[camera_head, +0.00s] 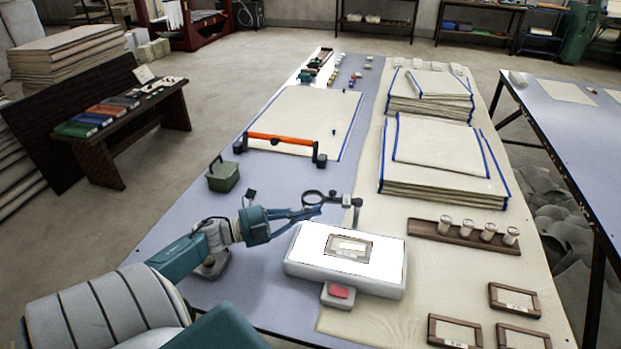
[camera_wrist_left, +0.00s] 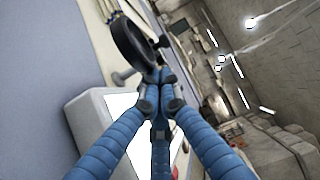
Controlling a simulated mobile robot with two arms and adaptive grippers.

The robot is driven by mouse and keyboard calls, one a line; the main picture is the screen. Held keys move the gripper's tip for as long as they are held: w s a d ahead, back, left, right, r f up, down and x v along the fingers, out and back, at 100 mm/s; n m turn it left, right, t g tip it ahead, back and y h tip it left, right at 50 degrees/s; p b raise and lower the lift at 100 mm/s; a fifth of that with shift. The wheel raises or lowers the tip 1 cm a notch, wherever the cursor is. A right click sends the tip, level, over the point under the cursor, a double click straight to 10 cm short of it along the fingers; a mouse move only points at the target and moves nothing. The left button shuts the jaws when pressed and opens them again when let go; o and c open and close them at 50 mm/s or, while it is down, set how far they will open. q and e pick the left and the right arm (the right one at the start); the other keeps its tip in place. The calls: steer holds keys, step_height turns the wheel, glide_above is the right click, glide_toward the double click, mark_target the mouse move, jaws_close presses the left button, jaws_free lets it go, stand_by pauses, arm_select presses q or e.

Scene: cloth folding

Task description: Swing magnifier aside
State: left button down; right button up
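The magnifier (camera_head: 312,197) is a dark ring lens on a jointed arm, behind the white light box (camera_head: 310,264). Its post stands at the box's back right. My left gripper (camera_head: 318,210) reaches in from the left, fingertips at the near edge of the ring. In the left wrist view the ring (camera_wrist_left: 132,42) lies just past the blue fingers (camera_wrist_left: 161,88), which come together at their tips. Nothing shows clearly between them; whether they touch the ring is unclear. My right gripper is out of view.
A framed piece (camera_head: 349,246) lies on the lit box, with a red button (camera_head: 340,292) in front. A green container (camera_head: 223,176) and an orange-handled bar (camera_head: 282,140) stand behind. Folded cloth stacks (camera_head: 440,185) and a rack of jars (camera_head: 465,238) are right.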

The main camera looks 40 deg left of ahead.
arm_select(q)
steer(key=shift+w+a+r, duration=0.2)
steer(key=shift+a+r, duration=0.05)
steer(key=shift+a, duration=0.2)
steer(key=shift+s+a, duration=0.15)
steer(key=shift+s, duration=0.1)
steer(key=d+v, duration=0.1)
steer(key=v, duration=1)
steer(key=shift+s+a+f, duration=0.15)
steer(key=shift+s+f, duration=0.1)
steer(key=shift+s, duration=0.15)
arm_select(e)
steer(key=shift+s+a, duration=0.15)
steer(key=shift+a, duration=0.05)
